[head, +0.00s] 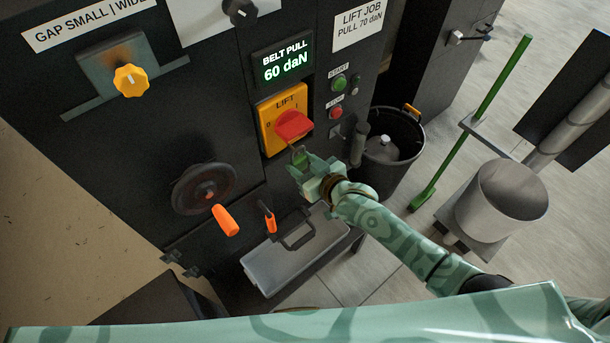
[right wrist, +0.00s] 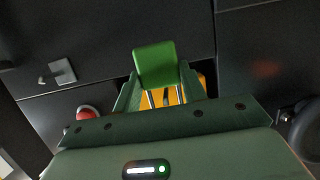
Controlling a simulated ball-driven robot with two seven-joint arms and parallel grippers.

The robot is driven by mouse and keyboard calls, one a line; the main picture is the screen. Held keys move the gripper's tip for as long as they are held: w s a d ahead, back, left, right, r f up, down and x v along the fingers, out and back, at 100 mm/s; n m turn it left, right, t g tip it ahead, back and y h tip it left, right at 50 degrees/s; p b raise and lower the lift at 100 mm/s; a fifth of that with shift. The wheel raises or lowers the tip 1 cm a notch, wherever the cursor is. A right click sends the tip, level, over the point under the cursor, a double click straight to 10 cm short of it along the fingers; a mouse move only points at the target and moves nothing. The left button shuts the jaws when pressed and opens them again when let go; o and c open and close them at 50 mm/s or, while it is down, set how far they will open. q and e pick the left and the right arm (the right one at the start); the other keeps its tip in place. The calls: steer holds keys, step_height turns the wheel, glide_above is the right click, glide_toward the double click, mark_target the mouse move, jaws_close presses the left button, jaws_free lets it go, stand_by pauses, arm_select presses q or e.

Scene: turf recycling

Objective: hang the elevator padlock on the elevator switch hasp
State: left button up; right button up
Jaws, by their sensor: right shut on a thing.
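The elevator padlock, with a green body and metal shackle, is held between the fingers of my right gripper (head: 302,166). In the right wrist view the padlock (right wrist: 155,66) stands out between the fingertips, and its two shackle legs run down toward the yellow switch plate. The elevator switch (head: 270,133) is a yellow plate marked LIFT with a red handle (head: 294,125). The gripper and padlock are just below its lower edge. I cannot make out the hasp or tell whether the shackle touches it. My left gripper is not in view.
A green button (head: 339,82) and red button (head: 336,112) sit right of the switch. A dark bin (head: 398,180) stands behind my right arm.

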steer(key=shift+w+a+f, duration=0.15)
steer(key=shift+w+a, duration=0.05)
steer(key=shift+w, duration=0.1)
stand_by(0.4)
steer(key=shift+w+a+f+b, duration=0.2)
steer(key=shift+w+b, duration=0.05)
steer(key=shift+b, duration=0.25)
steer(key=shift+w+a+f, duration=0.1)
steer(key=shift+w+f, duration=0.05)
steer(key=shift+f, duration=0.1)
stand_by(1.0)
steer(key=o, duration=1.1)
